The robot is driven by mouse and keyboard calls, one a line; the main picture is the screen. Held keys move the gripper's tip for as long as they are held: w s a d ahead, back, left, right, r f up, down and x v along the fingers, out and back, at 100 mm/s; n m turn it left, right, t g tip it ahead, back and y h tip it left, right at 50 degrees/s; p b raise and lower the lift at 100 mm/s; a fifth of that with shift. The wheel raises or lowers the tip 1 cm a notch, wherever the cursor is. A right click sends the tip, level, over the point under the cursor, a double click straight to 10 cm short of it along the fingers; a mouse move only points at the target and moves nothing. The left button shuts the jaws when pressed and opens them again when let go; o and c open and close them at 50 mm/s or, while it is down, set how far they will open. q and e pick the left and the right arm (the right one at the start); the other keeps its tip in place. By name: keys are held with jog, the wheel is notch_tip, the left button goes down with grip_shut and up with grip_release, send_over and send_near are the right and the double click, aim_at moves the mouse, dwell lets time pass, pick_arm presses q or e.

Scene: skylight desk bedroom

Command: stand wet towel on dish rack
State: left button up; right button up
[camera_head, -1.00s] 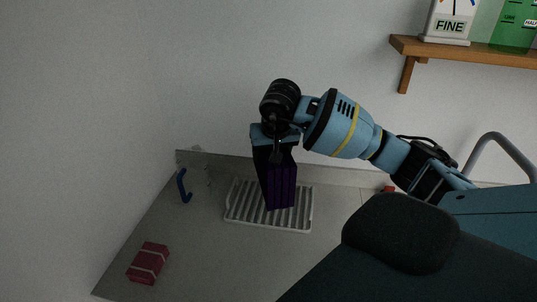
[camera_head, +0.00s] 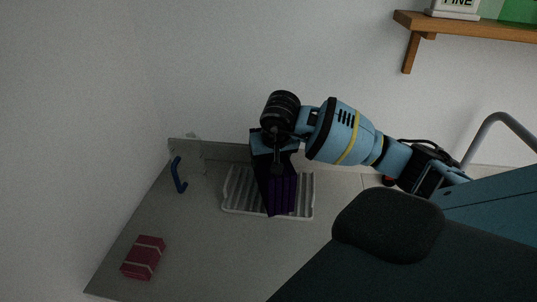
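The wet towel (camera_head: 282,194) looks like a dark purple, folded upright block. It is at the white slatted dish rack (camera_head: 235,195), in front of the rack's middle and right slats. Its lower end reaches the rack's front edge in the picture; I cannot tell whether it touches the rack. My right gripper (camera_head: 268,157) comes down from above on the arm from the right and is shut on the towel's upper part. Its fingertips are mostly hidden in the dark. My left gripper is not in view.
A blue hooked object (camera_head: 179,176) stands left of the rack. A red box with pale stripes (camera_head: 144,257) lies at the front left of the grey counter (camera_head: 200,240). A wooden shelf (camera_head: 465,27) is on the wall at upper right. A small red item (camera_head: 388,181) sits behind my arm.

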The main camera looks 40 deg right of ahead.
jog(key=shift+f+b, duration=0.3)
jog(key=shift+f, duration=0.25)
dwell(0.5)
jog(key=o, duration=1.3)
jog(key=v, duration=0.7)
jog(key=shift+s+r, duration=0.15)
jog(key=shift+r, duration=0.2)
